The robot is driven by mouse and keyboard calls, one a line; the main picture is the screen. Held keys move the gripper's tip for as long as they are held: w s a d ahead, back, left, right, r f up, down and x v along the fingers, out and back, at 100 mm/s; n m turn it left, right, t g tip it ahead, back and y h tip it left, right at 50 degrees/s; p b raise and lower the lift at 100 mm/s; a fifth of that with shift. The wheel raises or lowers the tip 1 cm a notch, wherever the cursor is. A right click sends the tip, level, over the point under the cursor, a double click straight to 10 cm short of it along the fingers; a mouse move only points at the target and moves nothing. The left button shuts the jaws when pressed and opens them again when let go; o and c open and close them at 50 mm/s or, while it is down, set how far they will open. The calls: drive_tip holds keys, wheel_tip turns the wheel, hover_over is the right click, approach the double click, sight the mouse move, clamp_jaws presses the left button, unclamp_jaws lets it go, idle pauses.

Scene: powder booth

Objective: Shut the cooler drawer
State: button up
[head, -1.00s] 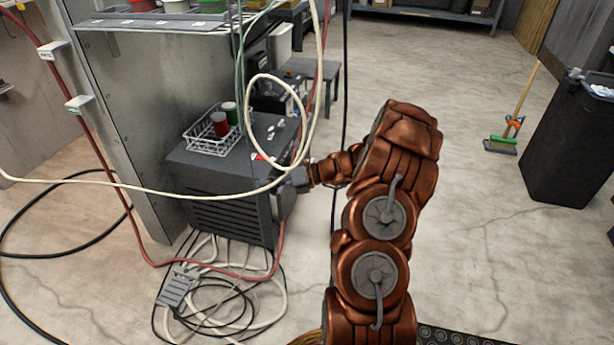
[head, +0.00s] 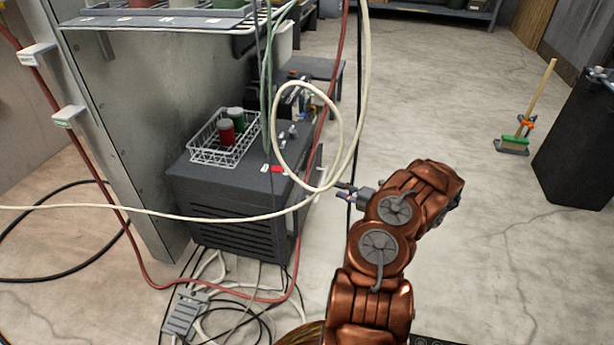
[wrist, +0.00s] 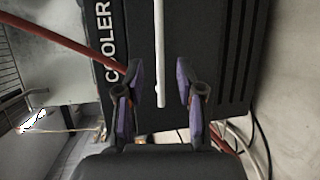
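The cooler (head: 232,187) is a dark grey box with louvred slots, standing on the floor beside the metal cabinet. In the wrist view its black front (wrist: 205,30) carries the word COOLER, and a pale bar (wrist: 159,50), which looks like the drawer handle, runs down from the top. My gripper (head: 345,190) is to the right of the cooler in the head view. In the wrist view my gripper (wrist: 158,84) is open, with one finger on each side of the bar and nothing clamped. I cannot tell how far out the drawer stands; hoses cover part of that side.
A wire basket (head: 222,140) with red and green jars sits on the cooler. A cream hose (head: 340,120) loops before it, beside a red hose (head: 328,110). A power strip (head: 185,312) and tangled cables lie below. Floor to the right is clear up to a broom (head: 520,135).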

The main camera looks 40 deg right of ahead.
sight(322, 182)
drive_tip(key=shift+b+x, duration=1.55)
drive_tip(key=shift+x, duration=2.95)
drive_tip(key=shift+d, duration=0.15)
clamp_jaws()
